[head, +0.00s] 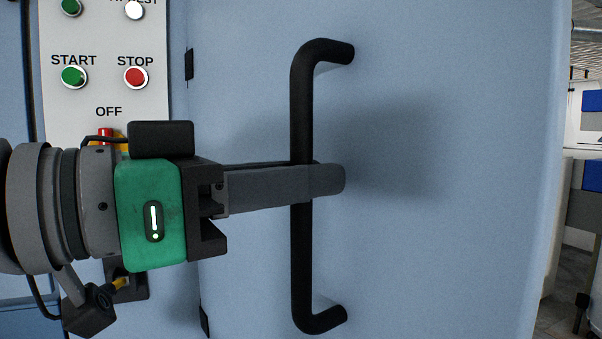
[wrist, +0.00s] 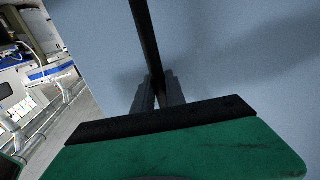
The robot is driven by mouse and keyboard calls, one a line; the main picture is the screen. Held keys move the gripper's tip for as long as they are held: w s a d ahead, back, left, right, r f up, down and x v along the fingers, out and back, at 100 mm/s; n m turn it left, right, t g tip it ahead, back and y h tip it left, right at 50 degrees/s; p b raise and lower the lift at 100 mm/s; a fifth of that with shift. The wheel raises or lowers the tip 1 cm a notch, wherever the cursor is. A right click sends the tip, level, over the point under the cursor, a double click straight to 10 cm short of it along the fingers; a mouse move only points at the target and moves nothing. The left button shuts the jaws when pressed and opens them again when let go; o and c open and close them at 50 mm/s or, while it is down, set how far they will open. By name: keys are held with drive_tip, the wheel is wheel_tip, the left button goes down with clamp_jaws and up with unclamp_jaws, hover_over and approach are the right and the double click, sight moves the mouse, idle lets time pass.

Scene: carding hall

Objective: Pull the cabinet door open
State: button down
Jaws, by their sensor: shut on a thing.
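The cabinet door (head: 450,255) is a light blue panel that fills most of the head view. It also fills much of the wrist view (wrist: 230,60). A black vertical bar handle (head: 302,255) stands off the door, bent back toward it at top and bottom. My gripper (head: 325,180) comes in from the left and is shut on the handle near its middle. In the wrist view the handle (wrist: 146,40) runs down between the two fingers (wrist: 158,95). The far finger is mostly hidden in the head view.
A grey control panel (head: 60,25) with START and STOP buttons is left of the door, behind my arm. Dark hinge-like pieces (head: 189,64) show at the door's left side. Past its right edge, machinery (head: 586,130) and floor show; the wrist view shows railings (wrist: 45,125).

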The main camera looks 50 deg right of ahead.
drive_tip(key=c, duration=1.4)
unclamp_jaws()
drive_tip(key=shift+f, duration=0.15)
drive_tip(key=shift+o, duration=0.2)
drive_tip(key=p+v, duration=0.2)
drive_tip(key=v, duration=0.5)
drive_tip(key=shift+a+p, duration=0.3)
drive_tip(key=shift+a, duration=0.1)
